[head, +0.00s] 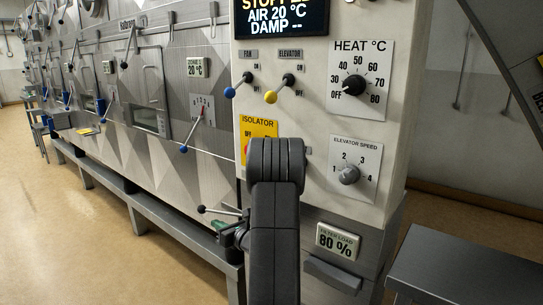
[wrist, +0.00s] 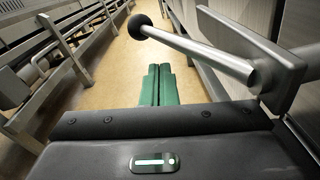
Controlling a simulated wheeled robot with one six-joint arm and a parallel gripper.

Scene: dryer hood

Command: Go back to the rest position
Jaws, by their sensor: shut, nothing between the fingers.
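My gripper (wrist: 158,68) shows two green fingers lying side by side in the wrist view, shut with nothing between them. In the head view only a bit of green from my gripper (head: 221,225) shows, left of my dark arm, which hides part of the panel. A metal lever with a black ball end (wrist: 138,26) stands out from a bracket beside and in front of the fingers. It is apart from the fingertips in the picture. The same lever (head: 203,209) shows in the head view just above the green fingers, near the panel's lower left edge.
The control panel carries a HEAT knob (head: 354,85), an elevator speed knob (head: 349,174), and blue- and yellow-tipped levers. My arm partly covers the yellow isolator plate (head: 260,127). A grey bench (head: 470,262) stands at lower right. The floor (head: 70,220) at left is open.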

